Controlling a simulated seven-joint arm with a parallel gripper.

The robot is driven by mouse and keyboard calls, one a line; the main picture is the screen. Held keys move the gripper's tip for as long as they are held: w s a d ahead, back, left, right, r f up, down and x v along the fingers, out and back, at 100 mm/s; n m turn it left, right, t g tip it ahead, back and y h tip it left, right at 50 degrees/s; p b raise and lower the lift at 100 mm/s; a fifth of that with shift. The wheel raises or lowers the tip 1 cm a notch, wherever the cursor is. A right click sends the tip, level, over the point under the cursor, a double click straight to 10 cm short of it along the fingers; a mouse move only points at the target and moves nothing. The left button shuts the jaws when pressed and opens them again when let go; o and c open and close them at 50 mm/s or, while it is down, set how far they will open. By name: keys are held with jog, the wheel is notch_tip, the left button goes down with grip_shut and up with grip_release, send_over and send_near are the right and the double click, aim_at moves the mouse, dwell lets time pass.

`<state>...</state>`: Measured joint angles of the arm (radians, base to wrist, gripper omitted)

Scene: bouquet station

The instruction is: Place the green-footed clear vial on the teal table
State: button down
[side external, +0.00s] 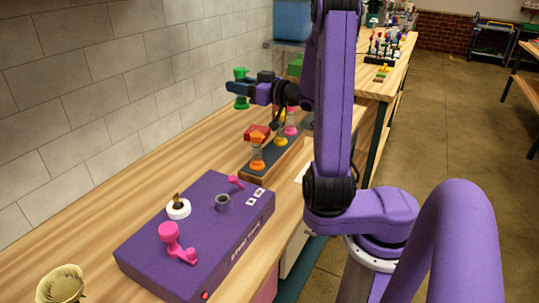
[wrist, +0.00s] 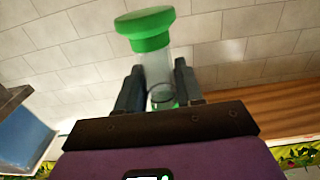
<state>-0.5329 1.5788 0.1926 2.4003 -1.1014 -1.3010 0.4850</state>
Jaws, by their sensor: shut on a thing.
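The green-footed clear vial (side external: 240,74) is in my gripper (side external: 236,88), held in the air above the wooden bench near the tiled wall. It looks about upright in the side external view, with green at both ends. In the wrist view, the vial (wrist: 147,28) shows a wide green disc and a clear body between the two dark fingers of my gripper (wrist: 158,82). The fingers are shut on the clear body. A teal surface (side external: 308,252) shows partly low beside my base; I cannot tell whether it is the teal table.
A wooden rack (side external: 262,172) with orange, yellow and pink-ended vials stands on the bench below my gripper. A purple box (side external: 150,240) with pink pieces, a white ring and a grey cup lies nearer. A blue container (side external: 292,20) is behind. The bench along the wall has free room.

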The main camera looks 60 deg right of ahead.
jog(key=s+d, duration=0.4)
jog(key=s, duration=0.3)
jog(key=shift+w+f, duration=0.2)
jog(key=shift+f, duration=2.65)
jog(key=shift+f, duration=4.8)
jog(key=shift+f, duration=0.2)
jog(key=c, duration=0.7)
grip_release()
